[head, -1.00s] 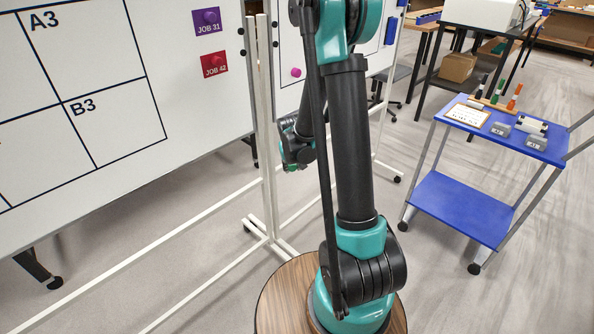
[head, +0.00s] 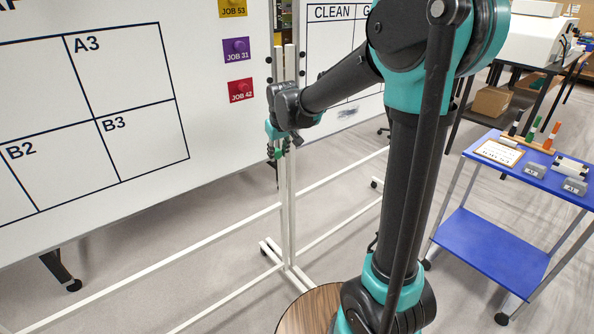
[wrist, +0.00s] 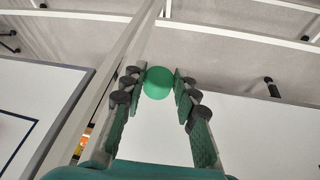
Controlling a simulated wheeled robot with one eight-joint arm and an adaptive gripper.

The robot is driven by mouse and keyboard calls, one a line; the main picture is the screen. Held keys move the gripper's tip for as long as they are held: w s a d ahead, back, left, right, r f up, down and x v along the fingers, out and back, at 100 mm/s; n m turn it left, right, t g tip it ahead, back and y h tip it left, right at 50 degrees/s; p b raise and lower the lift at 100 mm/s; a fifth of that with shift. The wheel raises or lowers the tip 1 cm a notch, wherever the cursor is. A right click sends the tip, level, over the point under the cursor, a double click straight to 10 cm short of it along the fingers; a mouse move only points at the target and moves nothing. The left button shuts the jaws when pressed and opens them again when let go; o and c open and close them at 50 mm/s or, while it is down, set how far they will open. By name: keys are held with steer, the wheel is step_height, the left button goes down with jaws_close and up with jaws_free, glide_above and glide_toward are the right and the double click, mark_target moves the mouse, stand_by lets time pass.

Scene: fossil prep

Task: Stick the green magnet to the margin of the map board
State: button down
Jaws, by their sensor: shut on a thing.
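The map board (head: 215,95) is a white upright panel at left in the head view, with a black grid marked A3, B2 and B3. Bare white margin lies right of the grid. My gripper (head: 278,152) is in front of the white stand posts, just beyond the board's right edge. In the wrist view my gripper (wrist: 160,78) is shut on the round green magnet (wrist: 158,84), held between the fingertips. The magnet appears clear of any board.
Purple (head: 236,50), red (head: 240,90) and yellow (head: 233,7) job cards hang on the map board's right margin. A second whiteboard (head: 331,45) marked CLEAN stands behind my arm. A blue cart (head: 490,252) with small items is at right.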

steer(key=s+a+r+n, duration=0.1)
steer(key=s+a+r, duration=0.3)
steer(key=r, duration=0.5)
steer(key=shift+a+n+y, duration=0.4)
steer(key=shift+a, duration=0.15)
steer(key=shift+w+a, duration=0.8)
steer(key=shift+w, duration=0.3)
steer(key=shift+w+a, duration=0.75)
steer(key=shift+w, duration=0.35)
steer(key=c, duration=1.7)
jaws_free()
steer(key=shift+c, duration=1.2)
